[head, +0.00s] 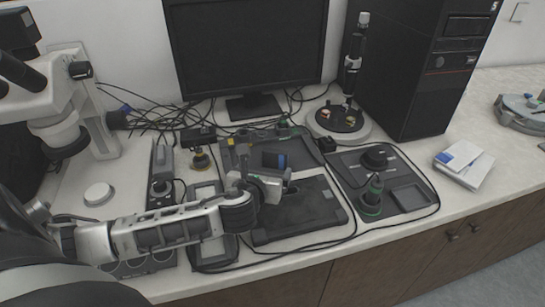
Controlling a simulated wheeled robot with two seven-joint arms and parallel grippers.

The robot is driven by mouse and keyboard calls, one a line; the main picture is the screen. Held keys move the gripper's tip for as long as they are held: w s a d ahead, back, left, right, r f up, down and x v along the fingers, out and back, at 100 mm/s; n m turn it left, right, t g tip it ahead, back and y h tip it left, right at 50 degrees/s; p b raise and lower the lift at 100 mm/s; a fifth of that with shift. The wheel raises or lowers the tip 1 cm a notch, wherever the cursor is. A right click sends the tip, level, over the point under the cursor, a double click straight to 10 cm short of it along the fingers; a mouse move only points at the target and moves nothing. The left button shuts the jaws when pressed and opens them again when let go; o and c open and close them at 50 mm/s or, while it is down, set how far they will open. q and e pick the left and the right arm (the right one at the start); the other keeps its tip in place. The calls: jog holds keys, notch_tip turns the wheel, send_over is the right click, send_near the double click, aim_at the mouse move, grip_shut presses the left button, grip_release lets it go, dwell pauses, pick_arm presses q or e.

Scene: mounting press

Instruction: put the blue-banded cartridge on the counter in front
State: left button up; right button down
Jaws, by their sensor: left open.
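My left gripper (277,184) reaches in from the left over the middle of the counter (300,275) and is open. The gripper covers the lower part of the block, so I cannot tell whether they touch or what the block rests on. My right gripper is not in view.
A dark flat tray (318,212) lies under and right of my left gripper. A round stand (338,122) holding small coloured pieces is behind. A dark panel with knobs (408,198) stands right, a microscope (65,115) left. Cables cross the counter; its front strip is mostly bare.

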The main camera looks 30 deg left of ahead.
aim_at(274, 158)
pick_arm(q)
jog(key=x, duration=0.8)
jog(key=shift+w+d+r, duration=0.1)
jog(key=shift+w+d, duration=0.05)
jog(key=c, duration=1.2)
